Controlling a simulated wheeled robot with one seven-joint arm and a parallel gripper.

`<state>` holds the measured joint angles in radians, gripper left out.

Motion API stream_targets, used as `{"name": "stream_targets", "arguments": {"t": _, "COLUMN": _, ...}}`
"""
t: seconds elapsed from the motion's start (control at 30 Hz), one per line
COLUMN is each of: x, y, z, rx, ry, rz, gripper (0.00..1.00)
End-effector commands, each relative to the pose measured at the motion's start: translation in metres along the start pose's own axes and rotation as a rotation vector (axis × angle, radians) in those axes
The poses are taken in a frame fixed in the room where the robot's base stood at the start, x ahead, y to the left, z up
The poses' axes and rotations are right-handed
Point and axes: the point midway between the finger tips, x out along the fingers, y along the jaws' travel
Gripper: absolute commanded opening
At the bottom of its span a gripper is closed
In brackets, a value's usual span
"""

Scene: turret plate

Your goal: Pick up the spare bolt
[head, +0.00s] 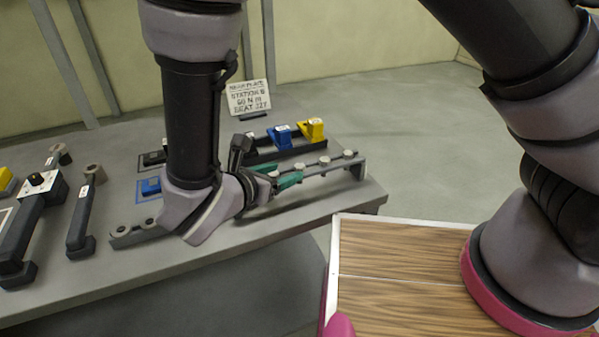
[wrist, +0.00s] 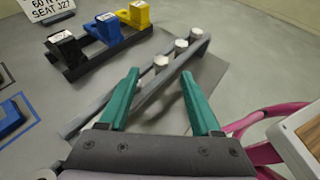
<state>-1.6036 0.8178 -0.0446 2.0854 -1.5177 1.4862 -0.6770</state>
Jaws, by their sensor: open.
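Several pale-headed bolts stand in a row on a long grey rack (head: 335,168) at the table's front right. None is visibly marked as the spare. In the wrist view the nearest visible bolt (wrist: 161,62) appears between my fingertips, with a second bolt (wrist: 181,45) and a third bolt (wrist: 196,33) farther along the rack (wrist: 207,42). My gripper (wrist: 160,73) has two green fingers spread apart with nothing held. In the head view my gripper (head: 287,174) is over the rack's right part, close to the bolts. My forearm hides the rack's middle.
Behind the rack, a black, a blue (head: 280,136) and a yellow block (head: 312,128) sit on a dark holder, near a lettered sign (head: 248,98). Tools lie at the left, including a black-handled one (head: 84,220). A wood-topped surface (head: 400,250) is at the right.

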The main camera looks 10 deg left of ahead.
Motion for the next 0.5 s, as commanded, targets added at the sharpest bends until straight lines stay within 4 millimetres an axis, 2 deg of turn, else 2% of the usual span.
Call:
{"name": "stream_targets", "arguments": {"t": 0.17, "x": 0.013, "y": -0.001, "z": 0.000, "rx": 0.000, "ry": 0.000, "rz": -0.002, "gripper": 0.65}}
{"name": "stream_targets", "arguments": {"t": 0.4, "x": 0.048, "y": -0.001, "z": -0.001, "rx": 0.000, "ry": 0.001, "rz": -0.002, "gripper": 0.65}}
{"name": "stream_targets", "arguments": {"t": 0.5, "x": 0.053, "y": -0.001, "z": -0.001, "rx": 0.002, "ry": 0.001, "rz": -0.001, "gripper": 0.65}}
